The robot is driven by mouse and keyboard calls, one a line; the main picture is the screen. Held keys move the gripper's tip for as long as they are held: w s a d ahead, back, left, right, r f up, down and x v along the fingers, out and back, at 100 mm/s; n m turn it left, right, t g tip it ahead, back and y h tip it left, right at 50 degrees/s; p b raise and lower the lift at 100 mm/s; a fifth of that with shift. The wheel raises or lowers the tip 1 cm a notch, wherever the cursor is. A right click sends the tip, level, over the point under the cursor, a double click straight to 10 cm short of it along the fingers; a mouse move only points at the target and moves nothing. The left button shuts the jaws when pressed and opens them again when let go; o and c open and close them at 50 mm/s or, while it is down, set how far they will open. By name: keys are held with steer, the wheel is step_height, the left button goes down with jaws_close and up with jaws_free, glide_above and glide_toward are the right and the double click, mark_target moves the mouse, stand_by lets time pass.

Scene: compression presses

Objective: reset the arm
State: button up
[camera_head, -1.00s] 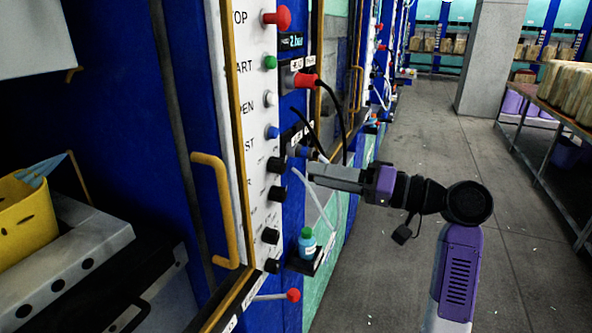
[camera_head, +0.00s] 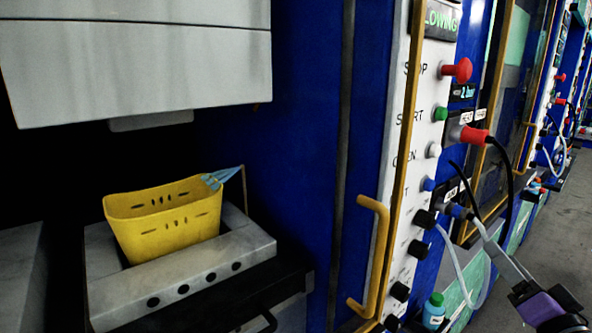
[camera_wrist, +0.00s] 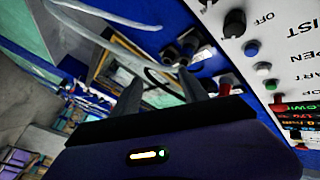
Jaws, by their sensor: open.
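My gripper (camera_head: 482,232) is at the lower right of the head view, with only its fingers and part of its purple-and-black body showing. The panel's knobs and buttons also show at the right of the wrist view (camera_wrist: 240,50). Most of the arm is outside the head view.
A yellow basket (camera_head: 165,225) with a blue tool sits on the press's lower block (camera_head: 190,272) at left. A yellow handle (camera_head: 381,255) sticks out beside the panel. A red plug (camera_head: 473,137) with a black cable and a small bottle (camera_head: 434,312) are close by. Free floor (camera_head: 540,235) lies right.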

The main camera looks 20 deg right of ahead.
steer(key=s+a+f+n+g+y, duration=0.1)
steer(key=s+a+f+n+y, duration=0.1)
steer(key=s+a+f, duration=0.4)
steer(key=s+a+f+n+g+y, duration=0.1)
steer(key=s+a+f+n, duration=0.4)
steer(key=s+a, duration=0.7)
steer(key=s+a+f+n+g+y, duration=0.1)
steer(key=s+a+f+n+y, duration=0.2)
steer(key=s+a+f, duration=0.4)
steer(key=s+a+n, duration=0.1)
steer(key=s+a, duration=0.1)
steer(key=a, duration=0.3)
steer(key=shift+s+a+f+g+y, duration=0.15)
steer(key=shift+s+a+g+y, duration=0.15)
steer(key=shift+s+a+y, duration=0.1)
